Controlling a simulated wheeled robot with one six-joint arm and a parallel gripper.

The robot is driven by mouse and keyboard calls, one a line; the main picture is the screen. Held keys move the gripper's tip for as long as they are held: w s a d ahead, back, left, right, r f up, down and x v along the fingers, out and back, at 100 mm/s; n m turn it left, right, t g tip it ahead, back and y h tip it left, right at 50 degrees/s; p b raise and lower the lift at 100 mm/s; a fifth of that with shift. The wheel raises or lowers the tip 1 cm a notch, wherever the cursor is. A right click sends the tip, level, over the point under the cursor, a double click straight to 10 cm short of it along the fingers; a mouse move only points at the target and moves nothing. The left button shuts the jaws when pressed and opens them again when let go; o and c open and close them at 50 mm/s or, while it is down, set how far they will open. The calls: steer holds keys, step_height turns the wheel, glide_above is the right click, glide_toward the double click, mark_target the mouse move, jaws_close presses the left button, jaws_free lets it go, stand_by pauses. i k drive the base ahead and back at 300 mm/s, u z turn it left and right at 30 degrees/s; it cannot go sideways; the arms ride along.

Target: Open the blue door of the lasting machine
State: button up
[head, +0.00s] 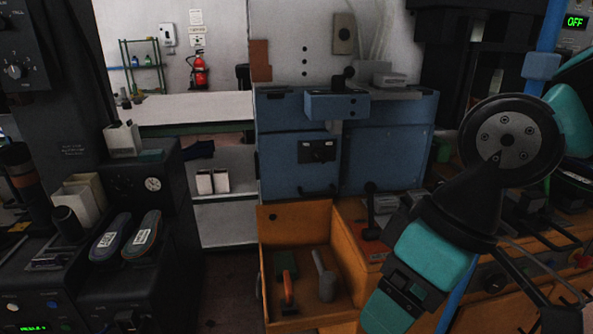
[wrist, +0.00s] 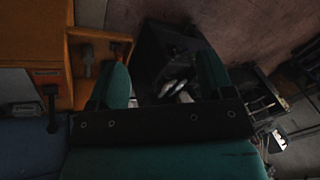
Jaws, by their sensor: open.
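The lasting machine (head: 390,160) has a blue body and stands in the middle of the head view. Its blue door (head: 280,165) is the lower left front panel and looks shut. A dark handle (head: 318,192) runs along the door's lower edge, and a dark box with knobs (head: 318,150) sits above it. My arm is to the right of the door and reaches down past the bottom edge, where its fingertips are out of sight. In the wrist view my gripper (wrist: 165,84) shows two teal fingers, apart and empty. It touches nothing that I can see.
An open orange drawer (head: 268,240) below the door holds a hammer and a red-handled tool. A black machine (head: 150,190) with two insoles stands at left. An orange bench (head: 350,215) with a dark lever (head: 370,205) is right of the drawer. Shelves (head: 225,210) stand behind.

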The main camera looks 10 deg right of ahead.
mark_target(289, 170)
steer(key=u, duration=0.4)
steer(key=k, duration=0.5)
steer(key=u, duration=1.35)
steer(key=i, duration=0.9)
steer(key=z, duration=0.8)
steer(key=i, duration=0.45)
steer(key=z, duration=0.5)
